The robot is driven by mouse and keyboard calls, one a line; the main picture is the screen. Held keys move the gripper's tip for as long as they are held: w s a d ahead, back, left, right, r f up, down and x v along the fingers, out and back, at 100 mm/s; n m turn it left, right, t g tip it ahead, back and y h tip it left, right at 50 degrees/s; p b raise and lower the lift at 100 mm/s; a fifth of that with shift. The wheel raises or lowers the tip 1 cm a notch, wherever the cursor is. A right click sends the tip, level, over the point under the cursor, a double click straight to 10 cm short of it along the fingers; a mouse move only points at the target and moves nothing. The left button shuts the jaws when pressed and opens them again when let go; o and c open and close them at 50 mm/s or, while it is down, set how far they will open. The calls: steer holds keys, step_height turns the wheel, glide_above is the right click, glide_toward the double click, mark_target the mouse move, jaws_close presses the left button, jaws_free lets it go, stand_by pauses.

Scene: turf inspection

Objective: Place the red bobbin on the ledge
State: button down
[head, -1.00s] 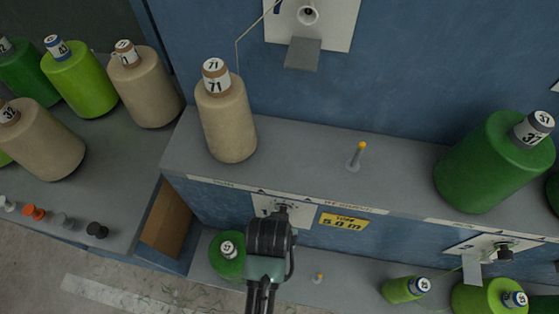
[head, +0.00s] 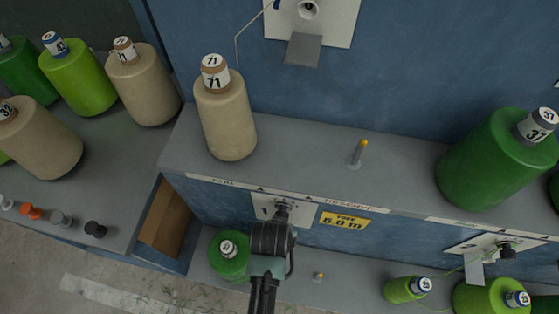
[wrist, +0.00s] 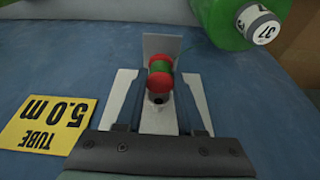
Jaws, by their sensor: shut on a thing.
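The red bobbin (wrist: 159,81) shows in the wrist view as two red flanges with green thread between them. My gripper (head: 282,208) is shut on it, in front of a pale plate on the blue wall. The ledge (wrist: 161,44) is a small grey-white bracket on that plate. The bobbin overlaps it in the wrist view; whether they touch I cannot tell.
A yellow tube sign (head: 345,220) is beside the plate. A green cone (head: 229,254) stands on the lower shelf near my gripper. A beige cone (head: 227,120) and a large green cone (head: 490,165) stand on the upper shelf, with a short peg (head: 358,154) between them.

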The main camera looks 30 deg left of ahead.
steer(key=shift+s+f, duration=0.1)
steer(key=shift+f, duration=0.25)
steer(key=c, duration=0.5)
jaws_free()
steer(key=shift+s+f, duration=0.15)
steer(key=shift+r, duration=0.5)
steer(key=p+v, duration=0.2)
steer(key=v, duration=1)
steer(key=shift+r, duration=0.25)
steer(key=shift+w, duration=0.2)
